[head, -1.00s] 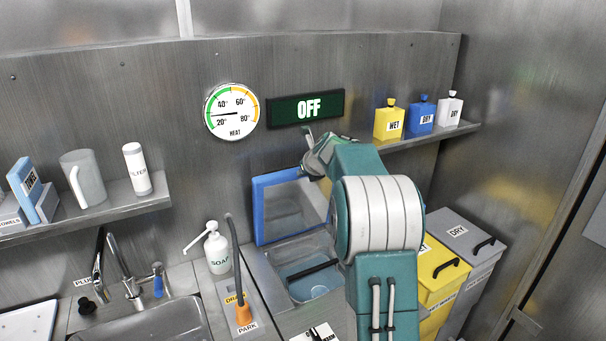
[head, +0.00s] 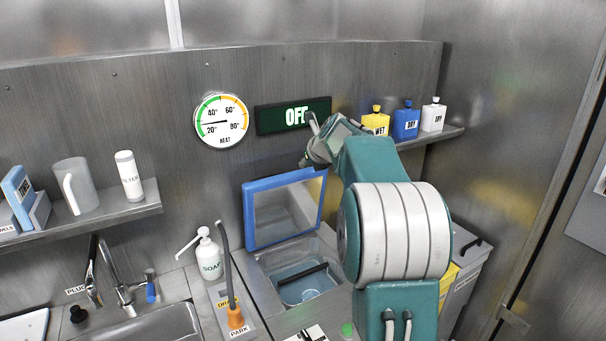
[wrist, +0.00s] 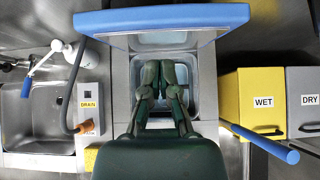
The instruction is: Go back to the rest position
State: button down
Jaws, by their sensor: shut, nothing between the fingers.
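My gripper (head: 310,148) is at the end of my raised teal and white arm, in front of the wall below the OFF sign (head: 292,115). In the wrist view my gripper (wrist: 165,72) has its dark green fingers together, with nothing held. It is above the open basin (wrist: 199,90) and apart from the raised blue-framed lid (wrist: 160,16). The lid (head: 248,215) stands open behind the basin (head: 262,280) in the head view. My arm hides part of the counter and bins.
A soap bottle (head: 209,255) and an orange-based drain hose (head: 235,318) stand left of the basin, beside the sink (head: 170,325). A shelf (head: 440,133) holds yellow, blue and white bottles. Yellow WET (wrist: 250,90) and grey DRY (wrist: 303,90) bins stand right. A heat gauge (head: 222,120) is on the wall.

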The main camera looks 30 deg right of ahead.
jog(key=s+a+r+n+g+y, duration=0.1)
jog(key=s+a+r+n+g, duration=0.1)
jog(key=s+a+n, duration=1.65)
jog(key=s+a+f+n+g, duration=0.1)
jog(key=s+a+f+n, duration=0.3)
jog(key=s+n, duration=0.5)
jog(key=s+a+f+n+g, duration=0.1)
jog(key=s+a+f+n, duration=0.4)
jog(key=s+n, duration=0.4)
jog(key=shift+s+a+f, duration=0.15)
jog(key=shift+s+a, duration=0.25)
